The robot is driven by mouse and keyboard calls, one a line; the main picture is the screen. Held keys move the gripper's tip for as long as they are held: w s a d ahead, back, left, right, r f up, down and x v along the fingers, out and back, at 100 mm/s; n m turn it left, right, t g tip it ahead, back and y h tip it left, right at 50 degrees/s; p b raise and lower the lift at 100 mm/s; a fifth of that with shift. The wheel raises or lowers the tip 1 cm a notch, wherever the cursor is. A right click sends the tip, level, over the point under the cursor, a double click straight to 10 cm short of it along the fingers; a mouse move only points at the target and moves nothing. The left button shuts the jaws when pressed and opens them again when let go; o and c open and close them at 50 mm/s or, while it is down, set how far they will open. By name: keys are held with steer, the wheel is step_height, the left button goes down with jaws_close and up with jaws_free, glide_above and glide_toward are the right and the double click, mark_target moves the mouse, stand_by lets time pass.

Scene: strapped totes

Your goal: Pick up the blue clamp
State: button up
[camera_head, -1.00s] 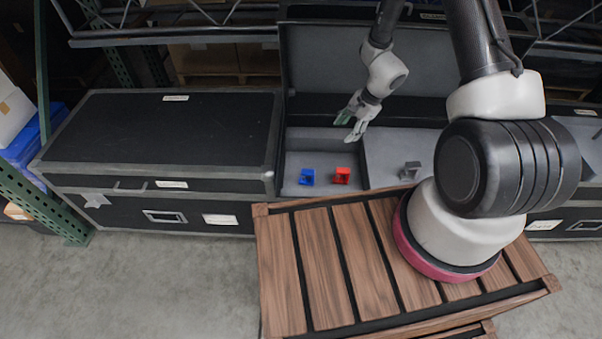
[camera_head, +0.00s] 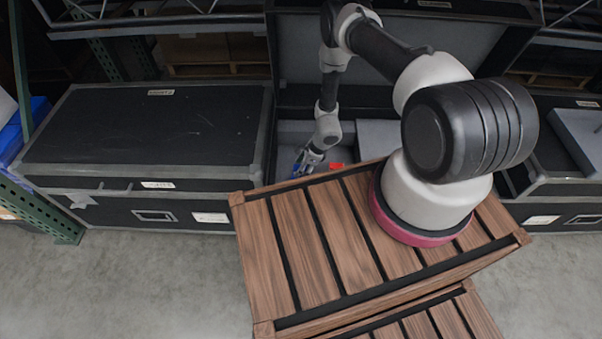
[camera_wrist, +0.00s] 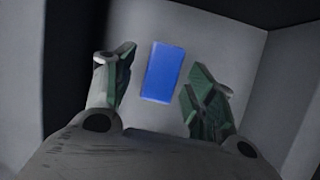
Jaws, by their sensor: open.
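The blue clamp (camera_wrist: 163,72) shows in the wrist view as a blue block on the grey floor of a case compartment. It lies between and just beyond the green-padded fingertips of my gripper (camera_wrist: 161,62). My gripper is open, with a gap visible on both sides of the clamp. In the head view my gripper (camera_head: 305,164) reaches down into the open case over the blue clamp (camera_head: 296,168), which is mostly hidden by the fingers.
A red clamp (camera_head: 336,166) sits just right of my gripper in the same compartment. Grey compartment walls (camera_wrist: 238,50) stand close around the fingers. A closed black case (camera_head: 150,130) is on the left. A wooden slatted platform (camera_head: 290,250) is in front.

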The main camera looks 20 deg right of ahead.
steer(key=shift+w+a+f, duration=0.15)
steer(key=shift+a+f, duration=0.05)
steer(key=shift+f, duration=0.4)
jaws_close()
